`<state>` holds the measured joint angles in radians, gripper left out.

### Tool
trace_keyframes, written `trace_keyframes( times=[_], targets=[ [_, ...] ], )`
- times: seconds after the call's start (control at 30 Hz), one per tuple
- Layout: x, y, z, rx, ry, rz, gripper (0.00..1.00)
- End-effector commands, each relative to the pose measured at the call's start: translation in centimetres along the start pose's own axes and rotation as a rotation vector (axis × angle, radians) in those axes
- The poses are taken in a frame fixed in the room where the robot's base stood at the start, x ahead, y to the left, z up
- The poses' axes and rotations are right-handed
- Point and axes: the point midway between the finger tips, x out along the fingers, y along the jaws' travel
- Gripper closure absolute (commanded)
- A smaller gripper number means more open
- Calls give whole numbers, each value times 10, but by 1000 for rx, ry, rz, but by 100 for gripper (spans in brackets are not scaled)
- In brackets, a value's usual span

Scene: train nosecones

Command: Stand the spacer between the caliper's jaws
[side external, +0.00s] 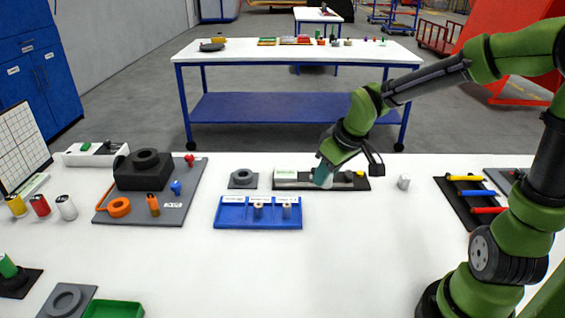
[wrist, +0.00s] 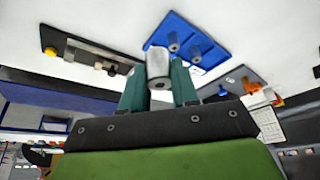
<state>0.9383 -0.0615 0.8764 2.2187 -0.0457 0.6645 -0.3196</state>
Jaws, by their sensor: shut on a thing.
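My gripper (side external: 322,176) has teal fingers and is shut on a grey cylindrical spacer (wrist: 157,64), which shows between the fingertips (wrist: 158,82) in the wrist view. The side view hides the held spacer behind the fingers. The caliper (side external: 300,183) lies on a black base behind the blue tray, and my gripper overlaps its middle in the side view. In the wrist view the caliper (wrist: 88,52) is at the upper left, apart from the spacer. I cannot tell the spacer's height over it, and the jaw gap is not clear.
A blue tray (side external: 232,223) with two cylinders stands in front of the caliper. A small grey piece (side external: 403,182) stands to the right. A grey ring block (side external: 242,178) sits left of the caliper.

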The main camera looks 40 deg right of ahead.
Motion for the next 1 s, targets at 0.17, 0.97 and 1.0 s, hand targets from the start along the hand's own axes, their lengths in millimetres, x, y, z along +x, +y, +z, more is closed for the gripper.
trace_keyframes(
  times=[0.17,0.97,1.0],
  targets=[
    [46,-2,31,-218,-5,-104,100],
    [106,-12,53,-482,0,-202,100],
    [110,-13,55,-482,-2,-203,100]
  ],
)
